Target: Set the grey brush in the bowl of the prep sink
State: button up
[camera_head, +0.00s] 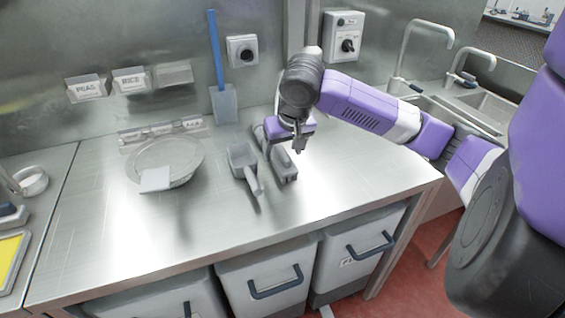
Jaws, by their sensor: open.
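The grey brush, as it appears, is the long grey block (284,166) lying on the steel worktop (330,185), right of a grey scoop (244,165). My gripper (299,150) points down close above its far part. Its fingers look empty. I cannot tell if they touch the brush, and my arm hides the brush's far end. Two sink bowls show at the back right, a nearer one (432,118) partly behind my arm and a farther one (487,106). I cannot tell which is the prep sink.
A round metal bowl (178,158) with a pale flat piece on its rim stands on the left. A blue-handled spatula (216,60) leans at the wall. Tall taps (405,48) rise by the sinks. Grey bins (265,275) stand under the worktop. The worktop's front right is clear.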

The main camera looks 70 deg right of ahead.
aim_at(282, 151)
jog(key=shift+x, duration=1)
grip_shut()
jog(key=shift+r, duration=0.1)
jog(key=shift+r, duration=0.15)
notch_tip(282, 151, up, 20)
jog(key=p, duration=0.1)
jog(key=shift+p, duration=0.35)
jog(key=shift+f, duration=0.2)
